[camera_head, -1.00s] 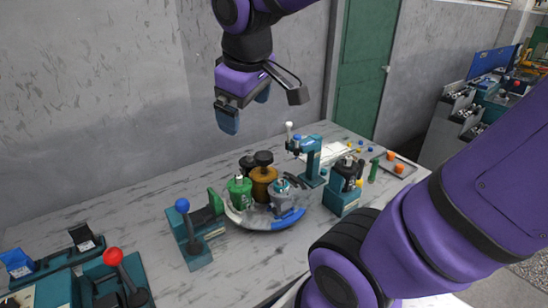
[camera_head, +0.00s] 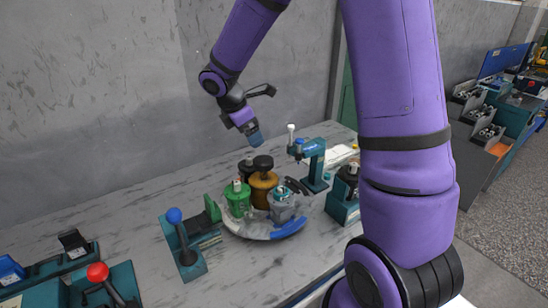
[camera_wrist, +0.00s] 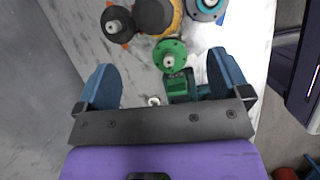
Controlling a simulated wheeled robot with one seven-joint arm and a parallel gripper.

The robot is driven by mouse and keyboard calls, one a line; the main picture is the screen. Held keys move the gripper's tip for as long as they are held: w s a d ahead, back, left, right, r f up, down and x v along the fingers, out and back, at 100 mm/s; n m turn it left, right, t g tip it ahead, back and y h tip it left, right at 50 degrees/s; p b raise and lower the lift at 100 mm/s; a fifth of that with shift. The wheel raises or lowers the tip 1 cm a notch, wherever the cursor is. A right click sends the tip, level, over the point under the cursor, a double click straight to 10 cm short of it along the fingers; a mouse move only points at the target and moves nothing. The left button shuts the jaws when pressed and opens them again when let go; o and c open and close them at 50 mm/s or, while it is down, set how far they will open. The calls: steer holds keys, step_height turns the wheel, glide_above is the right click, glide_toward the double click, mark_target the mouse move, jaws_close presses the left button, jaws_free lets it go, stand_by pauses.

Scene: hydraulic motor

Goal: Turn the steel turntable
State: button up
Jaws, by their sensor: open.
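The steel turntable (camera_head: 234,229) is a round plate on the bench with a blue section (camera_head: 290,229) on its front right rim. It bears a green motor part (camera_head: 238,201), a grey one (camera_head: 281,206), a brown one (camera_head: 262,190) and a dark one behind. My gripper (camera_head: 255,138) hangs above and behind the turntable, apart from it. In the wrist view my gripper (camera_wrist: 165,88) is open and empty, with its blue fingers spread wide. The green part (camera_wrist: 170,55) shows beyond and between the fingers, and the brown part (camera_wrist: 176,18) is near the top edge.
A teal stand with a blue-knobbed lever (camera_head: 175,216) is left of the turntable. A teal press (camera_head: 314,160) stands behind right, and a teal block with a dark part (camera_head: 343,204) is at right. A red-knobbed lever (camera_head: 98,272) is front left. The bench's left middle is clear.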

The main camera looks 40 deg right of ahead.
mark_target(263, 159)
steer(key=shift+n, duration=0.5)
steer(key=x, duration=0.9)
steer(key=w+x, duration=0.1)
steer(key=x, duration=0.3)
steer(key=shift+w+d+f, duration=0.1)
steer(key=shift+d+f, duration=0.15)
steer(key=shift+d, duration=0.1)
steer(key=shift+c, duration=0.3)
steer(key=c, duration=1.2)
steer(key=shift+c, duration=0.2)
